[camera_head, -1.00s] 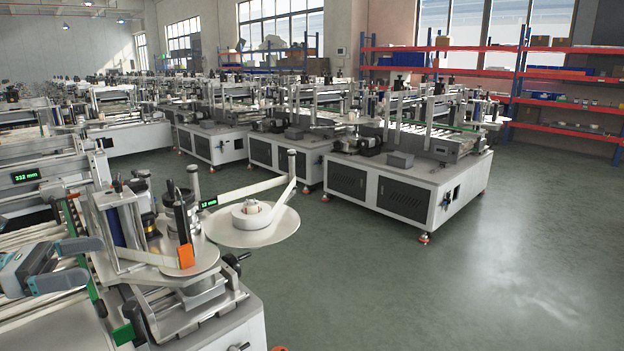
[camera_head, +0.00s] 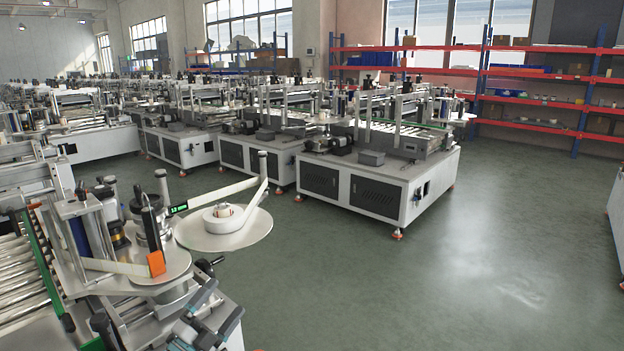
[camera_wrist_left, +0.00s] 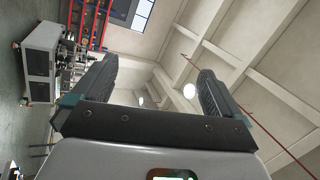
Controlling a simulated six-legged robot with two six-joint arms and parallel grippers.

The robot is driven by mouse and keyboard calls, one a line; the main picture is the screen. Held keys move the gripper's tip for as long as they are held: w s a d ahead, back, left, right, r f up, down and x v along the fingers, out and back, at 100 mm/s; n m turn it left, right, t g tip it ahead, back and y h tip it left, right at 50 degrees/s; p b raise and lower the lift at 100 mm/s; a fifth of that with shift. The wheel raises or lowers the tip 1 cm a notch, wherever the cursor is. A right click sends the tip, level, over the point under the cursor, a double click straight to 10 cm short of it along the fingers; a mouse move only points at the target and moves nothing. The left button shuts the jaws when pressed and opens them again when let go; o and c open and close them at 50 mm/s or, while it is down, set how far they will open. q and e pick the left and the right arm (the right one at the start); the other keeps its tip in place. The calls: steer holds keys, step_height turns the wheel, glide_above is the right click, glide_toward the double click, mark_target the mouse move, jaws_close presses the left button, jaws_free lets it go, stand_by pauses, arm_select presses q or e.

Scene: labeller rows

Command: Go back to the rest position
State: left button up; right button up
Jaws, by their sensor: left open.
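My left gripper (camera_head: 212,318) is at the bottom edge of the head view, in front of the near labelling machine (camera_head: 140,265). It shows as grey fingers with teal parts and overlaps the machine's lower front corner in the picture. I cannot tell whether it touches the machine. In the left wrist view the two dark fingers of this gripper (camera_wrist_left: 155,75) stand wide apart with nothing between them. They point up toward the ceiling. My right gripper is not in view.
The near machine carries a round disc (camera_head: 250,232) with a white label roll (camera_head: 223,217). Another labelling machine (camera_head: 375,193) stands ahead, with rows of them behind. Red and blue shelving (camera_head: 530,72) lines the back wall. Green floor (camera_head: 470,270) is clear on the right.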

arm_select(q)
steer(key=s+d+f+n+g+y, duration=0.35)
steer(key=s+f+n, duration=0.3)
steer(key=f, duration=0.55)
steer(key=s+d+f+n+g+y, duration=0.35)
steer(key=s+f+n, duration=0.3)
steer(key=f, duration=0.45)
steer(key=s+f+n+g, duration=0.3)
steer(key=s, duration=0.5)
steer(key=s+d+f+n+g, duration=0.1)
steer(key=s+f+n+g, duration=0.2)
steer(key=s, duration=0.6)
steer(key=s+f+n+g+y, duration=0.1)
steer(key=s+f+n+g, duration=0.2)
steer(key=s, duration=0.5)
steer(key=shift+s+d+n+g, duration=0.35)
steer(key=shift+n+g, duration=0.35)
steer(key=shift+g, duration=0.5)
